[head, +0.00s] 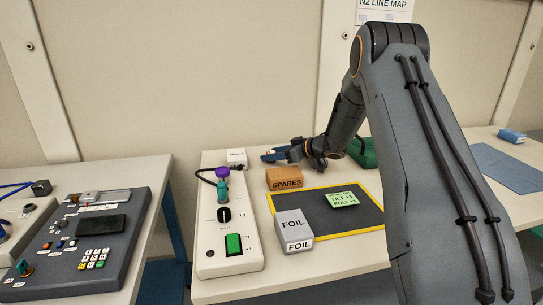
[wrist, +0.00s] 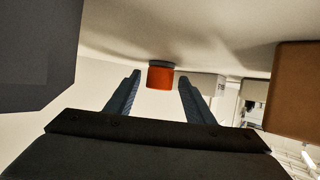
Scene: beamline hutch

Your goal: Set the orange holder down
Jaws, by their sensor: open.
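The orange holder (wrist: 160,76) shows in the wrist view as a small orange block with a grey band along its upper edge. It lies between the lines of my two blue fingers, just beyond their tips, and I see no contact. My gripper (wrist: 159,80) is open, with a clear gap on both sides of the holder. In the head view my gripper (head: 272,156) is low over the back of the middle table, behind the spares box. I cannot make out the holder there.
A brown spares box (head: 285,178), a grey foil box (head: 292,229) and a dark yellow-edged mat (head: 310,210) with a green note (head: 342,199) are near my gripper. A white control box (head: 228,238) stands left. A small white box (head: 237,156) is behind.

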